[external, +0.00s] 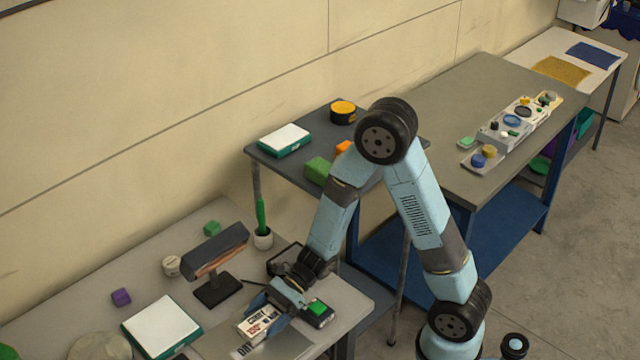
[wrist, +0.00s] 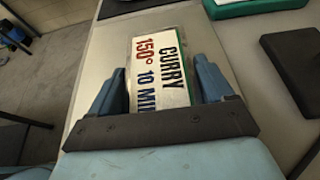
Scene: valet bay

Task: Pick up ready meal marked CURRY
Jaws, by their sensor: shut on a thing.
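The ready meal marked CURRY (wrist: 158,70) is a white box with dark and red print reading CURRY, 150° and 10 MIN. It shows in the wrist view between the two blue fingers of my gripper (wrist: 165,88). In the external view the box (external: 256,326) is at the near end of the grey table, with my gripper (external: 268,312) on it from above. My gripper is shut on the box. I cannot tell whether the box still touches the surface under it.
A dark device with a green top (external: 318,311) stands right of the gripper. A darker shelf table (external: 262,152) stands behind.

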